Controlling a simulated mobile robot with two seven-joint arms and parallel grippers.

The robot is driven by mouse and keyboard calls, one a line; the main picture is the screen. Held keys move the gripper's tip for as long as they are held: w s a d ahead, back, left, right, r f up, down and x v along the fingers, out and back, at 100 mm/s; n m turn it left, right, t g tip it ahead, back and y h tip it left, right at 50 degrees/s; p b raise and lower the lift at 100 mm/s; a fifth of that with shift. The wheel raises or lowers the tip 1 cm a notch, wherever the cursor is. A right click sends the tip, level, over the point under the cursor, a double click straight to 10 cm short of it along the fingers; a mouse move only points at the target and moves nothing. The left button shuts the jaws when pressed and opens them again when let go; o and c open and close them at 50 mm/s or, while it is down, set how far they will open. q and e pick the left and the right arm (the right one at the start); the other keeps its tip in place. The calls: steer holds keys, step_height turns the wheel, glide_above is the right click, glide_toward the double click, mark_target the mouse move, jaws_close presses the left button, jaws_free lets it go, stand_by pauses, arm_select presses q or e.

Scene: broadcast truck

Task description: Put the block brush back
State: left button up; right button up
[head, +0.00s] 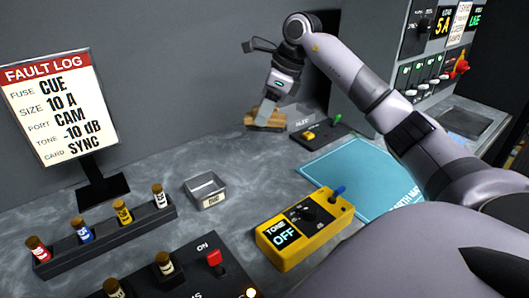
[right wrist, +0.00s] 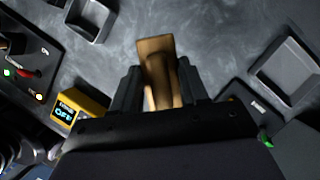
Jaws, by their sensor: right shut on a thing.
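The block brush (head: 258,121) is a tan wooden piece near the back wall in the head view. My right gripper (head: 267,110) is shut on it from above. In the right wrist view the wooden brush (right wrist: 154,48) lies between the two dark fingers of the right gripper (right wrist: 159,78) and sticks out past their tips. The fingers hide part of it. I cannot tell whether the brush touches the counter. My left gripper is not in view.
A small grey tin (head: 207,191) stands left of a yellow tone box (head: 303,228). A blue mat (head: 352,172) lies at right. A fuse rack (head: 107,238) and a fault log sign (head: 62,107) are at left. An open grey tray (right wrist: 283,70) shows in the right wrist view.

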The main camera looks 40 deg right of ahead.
mark_target(283, 117)
step_height(283, 117, down, 11)
steer(key=shift+f, duration=0.1)
stand_by(0.4)
steer(key=shift+f+b, duration=0.2)
steer(key=shift+b, duration=0.1)
steer(key=o, duration=0.9)
steer(key=shift+o, duration=0.2)
steer(key=v, duration=1.2)
steer(key=shift+r, duration=0.2)
steer(key=shift+s, duration=0.1)
